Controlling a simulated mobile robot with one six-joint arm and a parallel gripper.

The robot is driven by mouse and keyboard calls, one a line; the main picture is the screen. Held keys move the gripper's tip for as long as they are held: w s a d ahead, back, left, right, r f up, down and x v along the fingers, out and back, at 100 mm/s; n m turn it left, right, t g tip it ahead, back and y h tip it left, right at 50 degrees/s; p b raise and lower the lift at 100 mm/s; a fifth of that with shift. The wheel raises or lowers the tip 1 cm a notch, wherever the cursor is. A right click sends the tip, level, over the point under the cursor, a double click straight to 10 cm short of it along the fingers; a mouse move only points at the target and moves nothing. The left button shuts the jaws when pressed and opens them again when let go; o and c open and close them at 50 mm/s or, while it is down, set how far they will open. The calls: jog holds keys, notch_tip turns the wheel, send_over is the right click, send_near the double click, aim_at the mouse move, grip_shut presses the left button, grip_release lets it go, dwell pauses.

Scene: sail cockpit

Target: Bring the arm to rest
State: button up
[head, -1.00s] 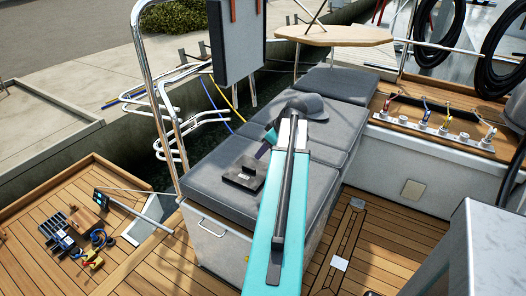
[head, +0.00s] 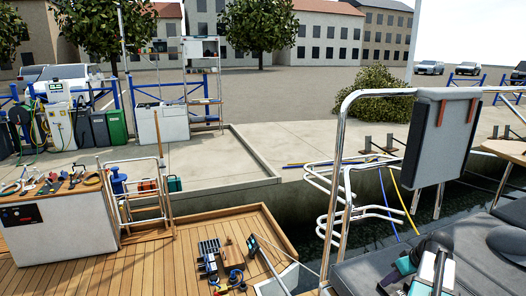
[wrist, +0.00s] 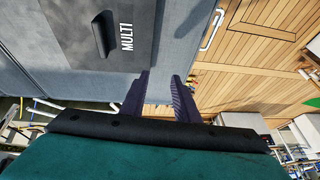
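My gripper (wrist: 162,90) shows in the wrist view with its two dark fingers apart and nothing visible between them. It points down over the grey cushioned bench (wrist: 85,80). A dark grey item with a black handle and the word MULTI (wrist: 90,25) lies on the cushion at the upper left of the wrist view, beside the fingers and apart from them. In the head view my teal and black arm end is at the bottom right, over the bench cushion (head: 350,275); the fingertips are hard to make out there.
A steel rail (head: 337,185) and a grey upright panel (head: 440,137) stand by the bench. Tools and a blue crate (head: 209,250) lie on the wooden deck (head: 150,265). A white cabinet (head: 60,225) with tools on top stands left. Water lies between boat and quay.

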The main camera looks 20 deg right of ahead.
jog(key=w+a+f+g, duration=0.1)
jog(key=w+a+f, duration=0.25)
jog(key=a, duration=0.45)
jog(key=w+a+f+g, duration=0.1)
jog(key=w+a+f, duration=0.25)
jog(key=a, duration=0.45)
jog(key=w+a+f+g, duration=0.1)
jog(key=w+a+f, duration=0.25)
jog(key=a, duration=0.55)
jog(key=s+a+f+g+h, duration=0.15)
jog(key=a+f, duration=0.25)
jog(key=a, duration=0.8)
jog(key=s+a+f+y, duration=0.15)
jog(key=a+f, duration=0.35)
jog(key=a, duration=0.7)
jog(key=s+f+g, duration=0.3)
jog(key=s+f, duration=0.6)
jog(key=s, duration=0.4)
jog(key=s+f+g+h, duration=0.1)
jog(key=s+f+g, duration=0.2)
jog(key=s+f, duration=0.6)
jog(key=s, duration=0.4)
jog(key=shift+a, duration=0.25)
